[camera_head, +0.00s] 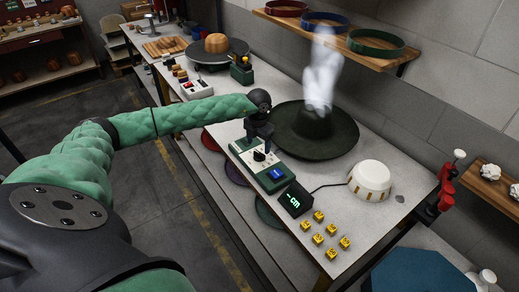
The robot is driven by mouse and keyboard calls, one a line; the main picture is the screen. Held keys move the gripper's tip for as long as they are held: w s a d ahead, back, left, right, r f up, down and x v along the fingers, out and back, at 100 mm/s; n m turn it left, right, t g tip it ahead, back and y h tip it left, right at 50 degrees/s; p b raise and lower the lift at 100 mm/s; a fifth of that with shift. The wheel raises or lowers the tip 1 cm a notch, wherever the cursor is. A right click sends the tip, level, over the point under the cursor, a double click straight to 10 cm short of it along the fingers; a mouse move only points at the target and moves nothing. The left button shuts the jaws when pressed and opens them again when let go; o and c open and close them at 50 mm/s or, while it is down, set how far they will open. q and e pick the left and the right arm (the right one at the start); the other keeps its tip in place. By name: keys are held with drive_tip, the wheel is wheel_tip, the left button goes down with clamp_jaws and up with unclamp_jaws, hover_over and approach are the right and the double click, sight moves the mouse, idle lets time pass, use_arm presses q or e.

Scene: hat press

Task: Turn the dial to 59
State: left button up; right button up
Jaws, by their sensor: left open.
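A green and grey control box (260,166) stands at the front edge of the light worktable. A small black dial (260,156) sits on its top. A blue screen (277,174) is on its near end; I cannot read its number. My left gripper (258,143) points down just above the dial and is open. The gripper partly hides the box's far part, and I cannot tell whether the fingers touch the dial. My right gripper is not in view.
A dark wide-brimmed hat (320,142) lies behind the box, with white steam (322,72) above it. A white round device (371,180) and several yellow cubes (331,229) are to the right. A shelf (340,35) with hat bands hangs above.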

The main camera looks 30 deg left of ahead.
sight(260, 153)
use_arm(q)
drive_tip(key=f+p, duration=0.1)
drive_tip(key=f, duration=0.1)
drive_tip(key=w+f+p, duration=0.1)
drive_tip(key=f, duration=0.1)
drive_tip(key=shift+f, duration=0.25)
drive_tip(key=shift+s+f, duration=0.3)
drive_tip(key=shift+f, duration=0.05)
drive_tip(key=shift+w+f, duration=0.1)
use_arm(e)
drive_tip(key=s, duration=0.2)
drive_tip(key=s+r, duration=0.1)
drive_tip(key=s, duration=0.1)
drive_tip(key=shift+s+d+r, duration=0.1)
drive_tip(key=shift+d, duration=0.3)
use_arm(q)
drive_tip(key=shift+w, duration=0.1)
drive_tip(key=c, duration=1)
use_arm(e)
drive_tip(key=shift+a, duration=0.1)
